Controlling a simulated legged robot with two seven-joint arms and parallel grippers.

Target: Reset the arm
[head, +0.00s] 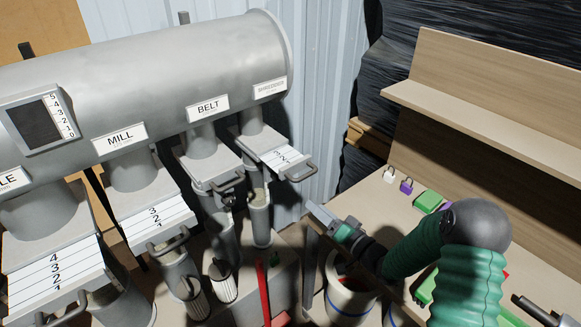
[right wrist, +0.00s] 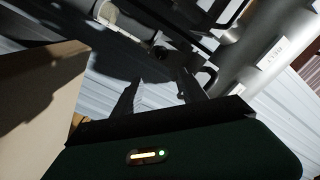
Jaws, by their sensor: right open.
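My right arm, in a green ribbed sleeve (head: 408,250), comes in from the lower right of the head view. Its gripper (head: 318,222) is near the middle, in front of the grey machine's right end. In the right wrist view the two dark fingers (right wrist: 158,88) stand apart with nothing between them. The gripper is open and empty. A grey slide gate with a handle (head: 275,153) is up and left of the gripper in the head view, apart from it.
A large grey drum (head: 150,75) with MILL and BELT labels hangs over several gated chutes. A white bucket (head: 350,300) stands below my right forearm. A wooden shelf (head: 480,125) is at the right, with a white padlock (head: 389,174) and a purple padlock (head: 406,186) on the bench.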

